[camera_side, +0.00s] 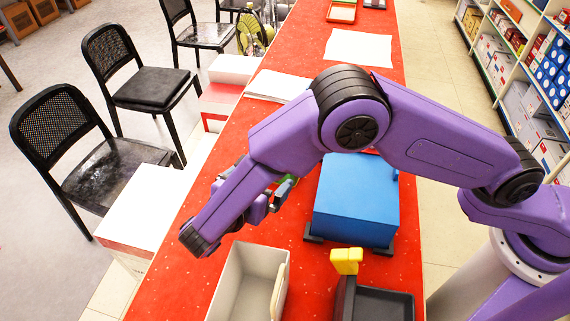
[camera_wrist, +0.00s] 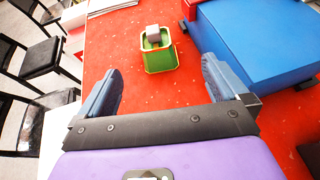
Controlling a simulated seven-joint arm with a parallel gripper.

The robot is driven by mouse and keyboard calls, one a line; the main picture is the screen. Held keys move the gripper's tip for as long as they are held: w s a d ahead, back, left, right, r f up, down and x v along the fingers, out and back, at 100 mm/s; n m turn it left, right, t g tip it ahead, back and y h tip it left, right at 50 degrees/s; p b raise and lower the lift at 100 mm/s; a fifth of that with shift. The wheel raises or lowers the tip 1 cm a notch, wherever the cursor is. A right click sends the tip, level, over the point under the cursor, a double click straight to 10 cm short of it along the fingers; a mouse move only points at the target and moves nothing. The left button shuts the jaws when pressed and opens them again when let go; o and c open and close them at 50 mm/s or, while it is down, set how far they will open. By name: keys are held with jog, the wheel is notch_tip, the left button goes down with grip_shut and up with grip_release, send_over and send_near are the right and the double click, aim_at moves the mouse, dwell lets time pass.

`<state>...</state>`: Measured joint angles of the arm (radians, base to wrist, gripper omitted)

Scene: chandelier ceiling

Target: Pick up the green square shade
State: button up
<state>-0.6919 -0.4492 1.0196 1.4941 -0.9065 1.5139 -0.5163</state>
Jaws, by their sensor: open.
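The green square shade (camera_wrist: 158,63) stands on the red tabletop in the wrist view, ahead of my gripper and between the lines of its fingers. A small grey block (camera_wrist: 153,36) shows at its top; I cannot tell whether it is part of the shade. My gripper (camera_wrist: 162,68) is open, with its two blue-grey fingers apart and nothing between them. In the side view only a sliver of green (camera_side: 291,179) shows beside my gripper (camera_side: 282,194); my arm hides most of the shade.
A large blue box (camera_side: 356,200) stands close to the right of the shade. A grey open bin (camera_side: 240,285) and a dark tray with a yellow part (camera_side: 346,261) are at the front. White paper (camera_side: 358,48) lies farther back. Black chairs (camera_side: 150,88) line the left side.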

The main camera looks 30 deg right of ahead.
jog(key=x, duration=1.2)
jog(key=shift+w+a+f, duration=0.15)
jog(key=shift+w+a, duration=0.05)
jog(key=shift+a+f+x, duration=0.15)
jog(key=shift+x, duration=1.15)
jog(key=shift+a+f+x, duration=0.1)
jog(key=shift+x, duration=1.2)
jog(key=shift+w, duration=0.2)
jog(key=c, duration=1.1)
